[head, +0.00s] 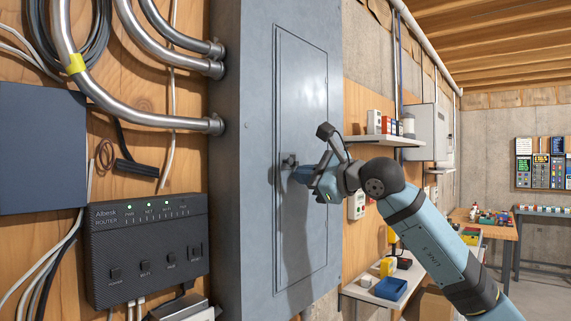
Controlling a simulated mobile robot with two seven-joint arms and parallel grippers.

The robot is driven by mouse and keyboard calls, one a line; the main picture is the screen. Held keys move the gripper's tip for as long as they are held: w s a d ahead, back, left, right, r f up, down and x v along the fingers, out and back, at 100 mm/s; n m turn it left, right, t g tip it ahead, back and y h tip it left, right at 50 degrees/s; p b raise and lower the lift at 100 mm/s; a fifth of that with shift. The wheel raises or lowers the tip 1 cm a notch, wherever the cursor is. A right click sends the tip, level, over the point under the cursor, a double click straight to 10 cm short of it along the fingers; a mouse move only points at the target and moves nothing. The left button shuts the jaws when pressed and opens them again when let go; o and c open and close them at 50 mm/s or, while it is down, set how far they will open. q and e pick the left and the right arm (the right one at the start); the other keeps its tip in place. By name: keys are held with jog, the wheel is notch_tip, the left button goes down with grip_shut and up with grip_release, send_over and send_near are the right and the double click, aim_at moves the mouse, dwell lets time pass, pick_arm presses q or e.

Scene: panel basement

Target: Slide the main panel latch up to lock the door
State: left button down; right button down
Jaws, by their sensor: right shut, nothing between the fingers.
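The main panel (255,215) is a tall grey metal cabinet on the wall, with a narrow door (300,85) that sits flush in its front. The latch (287,161) is a small dark piece at the door's left edge, about mid-height. My right gripper (297,172) is shut and empty, with its tips at or very close to the latch, just to its right and slightly below. I cannot tell whether they touch. The gripper hides part of the door behind it. My left gripper is not in view.
A black router (147,245) and metal conduits (150,100) are on the wooden wall at left. At right, a shelf (385,140) holds small boxes, and a lower shelf (385,292) holds a blue bin (391,289). A workbench (485,228) stands farther back.

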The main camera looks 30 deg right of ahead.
jog(key=shift+r, duration=0.45)
jog(key=shift+f, duration=0.25)
dwell(0.4)
jog(key=b+v, duration=0.3)
jog(key=v, duration=0.4)
jog(key=shift+b, duration=0.3)
dwell(0.3)
jog(key=shift+r, duration=0.15)
